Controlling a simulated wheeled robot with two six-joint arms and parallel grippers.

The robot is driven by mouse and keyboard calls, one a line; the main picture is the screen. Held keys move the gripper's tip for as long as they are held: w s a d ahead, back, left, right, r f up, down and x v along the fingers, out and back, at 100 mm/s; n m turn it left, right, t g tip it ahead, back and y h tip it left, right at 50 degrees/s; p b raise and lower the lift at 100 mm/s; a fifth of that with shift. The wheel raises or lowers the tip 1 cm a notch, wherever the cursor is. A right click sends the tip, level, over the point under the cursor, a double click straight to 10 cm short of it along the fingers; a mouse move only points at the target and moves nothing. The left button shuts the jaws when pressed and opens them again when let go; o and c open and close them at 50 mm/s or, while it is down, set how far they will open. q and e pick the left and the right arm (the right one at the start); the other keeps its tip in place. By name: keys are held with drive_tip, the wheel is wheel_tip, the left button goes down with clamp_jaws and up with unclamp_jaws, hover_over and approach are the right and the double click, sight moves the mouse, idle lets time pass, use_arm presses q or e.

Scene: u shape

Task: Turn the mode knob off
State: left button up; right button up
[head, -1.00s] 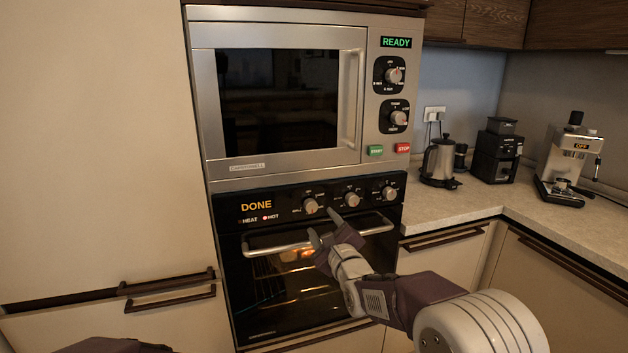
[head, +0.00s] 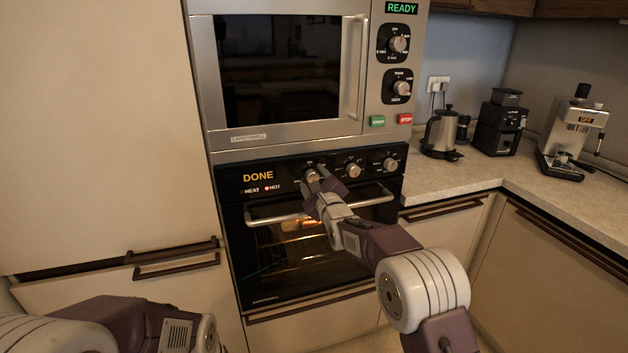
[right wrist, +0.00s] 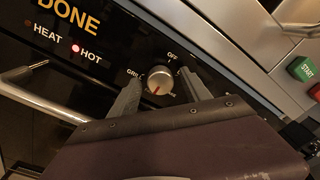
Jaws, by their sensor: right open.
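The mode knob is the leftmost round silver knob (head: 311,175) on the black oven panel, below the microwave. In the right wrist view the knob (right wrist: 160,80) has OFF printed above it and GRILL to its left. A red mark shows on its lower part, pointing away from OFF. My right gripper (head: 315,174) is at this knob with its jaws open. In the wrist view its two fingers (right wrist: 160,90) stand on either side of the knob, apparently not closed on it. My left arm shows at the bottom left, but its gripper is not visible.
Two more knobs (head: 353,170) (head: 390,164) sit to the right on the panel. The oven handle (head: 275,217) runs below. An orange DONE display (head: 258,176) and a lit red HOT light are on the left. The microwave (head: 290,80) is above; a kettle (head: 440,133) stands on the counter.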

clamp_jaws()
drive_tip(key=shift+f+n, duration=0.1)
drive_tip(key=shift+n, duration=0.2)
